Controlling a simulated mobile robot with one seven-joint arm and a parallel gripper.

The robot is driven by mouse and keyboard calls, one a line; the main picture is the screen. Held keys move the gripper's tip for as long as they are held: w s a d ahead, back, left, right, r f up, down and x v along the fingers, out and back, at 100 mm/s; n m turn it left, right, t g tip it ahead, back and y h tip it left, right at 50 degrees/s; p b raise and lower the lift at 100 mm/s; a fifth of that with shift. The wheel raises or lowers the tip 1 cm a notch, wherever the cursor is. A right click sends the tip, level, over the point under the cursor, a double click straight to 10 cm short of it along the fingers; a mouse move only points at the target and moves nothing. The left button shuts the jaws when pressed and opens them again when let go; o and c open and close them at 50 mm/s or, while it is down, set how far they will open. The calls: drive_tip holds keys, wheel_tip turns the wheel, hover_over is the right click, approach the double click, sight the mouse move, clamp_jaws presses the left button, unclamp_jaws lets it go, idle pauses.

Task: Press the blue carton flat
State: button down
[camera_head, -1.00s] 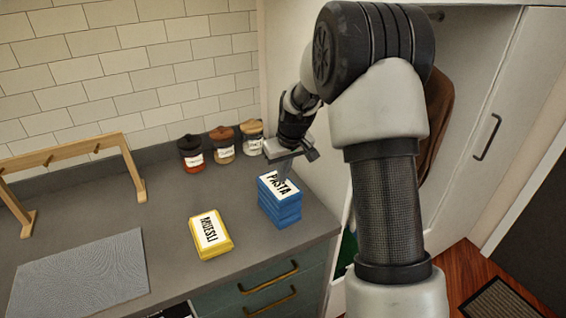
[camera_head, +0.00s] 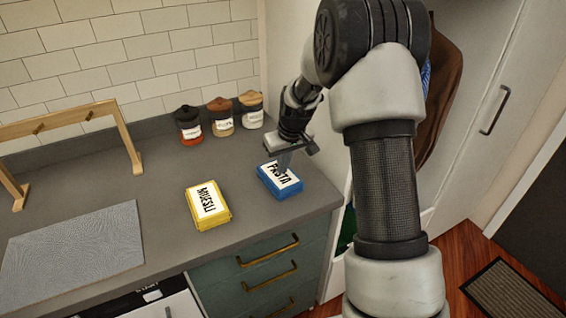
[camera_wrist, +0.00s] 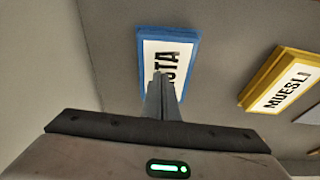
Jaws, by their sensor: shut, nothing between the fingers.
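The blue carton (camera_head: 279,182), with a white label reading PASTA, lies low and flattened on the grey counter near its right end. It also shows in the wrist view (camera_wrist: 141,55), where my fingers hide part of the label. My gripper (camera_head: 284,170) is shut and empty, pointing down with its fingertips at the top of the carton. In the wrist view my closed fingers (camera_wrist: 161,85) overlap the label. Whether they press on it or hover just above cannot be told.
A flat yellow carton labelled MUESLI (camera_head: 208,206) lies left of the blue one. Three lidded jars (camera_head: 222,117) stand at the back by the tiled wall. A wooden rack (camera_head: 70,125) and a grey mat (camera_head: 75,249) are at left. The counter's front edge is close.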

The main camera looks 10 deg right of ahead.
drive_tip(key=shift+s+f, duration=0.1)
drive_tip(key=shift+r+p, duration=0.3)
drive_tip(key=shift+p, duration=0.05)
wheel_tip(320, 180, up, 5)
drive_tip(key=shift+f+p, duration=0.15)
drive_tip(key=shift+p, duration=0.85)
wheel_tip(320, 180, up, 9)
hover_over(287, 180)
drive_tip(key=shift+f, duration=0.2)
drive_tip(key=s+a+r+m+t+p, duration=0.1)
drive_tip(key=s+r, duration=0.6)
drive_tip(key=s, duration=0.4)
drive_tip(key=s+r+m+t+p, duration=0.1)
drive_tip(key=s+r, duration=0.7)
drive_tip(key=s, duration=0.2)
drive_tip(key=s+m+p, duration=0.1)
drive_tip(key=s, duration=0.9)
drive_tip(key=shift+f+h, duration=0.4)
drive_tip(key=shift+f, duration=0.05)
